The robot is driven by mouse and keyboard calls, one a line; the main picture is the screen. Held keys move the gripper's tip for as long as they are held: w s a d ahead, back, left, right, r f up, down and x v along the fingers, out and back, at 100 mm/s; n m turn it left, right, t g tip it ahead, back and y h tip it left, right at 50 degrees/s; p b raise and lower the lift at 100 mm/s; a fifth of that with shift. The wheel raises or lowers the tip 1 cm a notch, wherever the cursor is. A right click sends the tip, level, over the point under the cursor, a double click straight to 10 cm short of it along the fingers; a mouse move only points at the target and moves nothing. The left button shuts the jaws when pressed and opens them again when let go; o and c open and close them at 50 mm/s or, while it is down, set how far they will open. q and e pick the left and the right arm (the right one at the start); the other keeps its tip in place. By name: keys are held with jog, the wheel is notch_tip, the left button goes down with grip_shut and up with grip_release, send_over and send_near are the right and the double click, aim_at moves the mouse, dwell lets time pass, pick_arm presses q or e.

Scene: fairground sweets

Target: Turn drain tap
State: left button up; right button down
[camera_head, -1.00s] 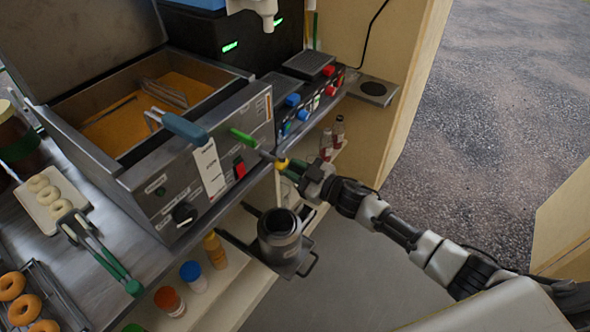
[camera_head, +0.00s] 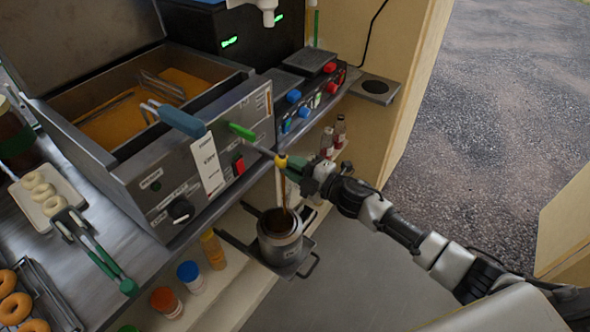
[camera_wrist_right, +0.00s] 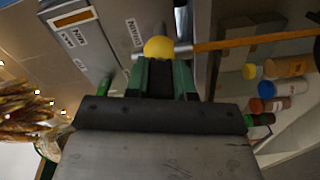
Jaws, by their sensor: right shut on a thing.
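The drain tap (camera_head: 281,160) has a yellow knob and a metal pipe at the front right of the steel fryer (camera_head: 150,187). My right gripper (camera_head: 300,170) is shut on the tap from the right. In the right wrist view, its green fingers (camera_wrist_right: 165,78) close at the yellow knob (camera_wrist_right: 158,47), hiding part of it. A brown oil stream (camera_head: 284,190) falls from the tap into the grey metal pot (camera_head: 281,250) below. The stream also shows in the right wrist view (camera_wrist_right: 250,41). My left gripper is out of view.
A green-handled lever (camera_head: 242,131) and a red switch (camera_head: 239,166) are close to the tap. Tongs (camera_head: 100,255) and donuts lie at left. Open floor is at right.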

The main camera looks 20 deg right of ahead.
jog(key=shift+f+n+b, duration=0.15)
jog(key=shift+n+b, duration=0.35)
jog(key=shift+n, duration=1.1)
jog(key=c, duration=1)
grip_release()
jog(key=shift+o, duration=0.2)
jog(key=shift+s, duration=0.1)
jog(key=b+v, duration=0.2)
jog(key=v, duration=0.8)
jog(key=shift+s+d, duration=0.25)
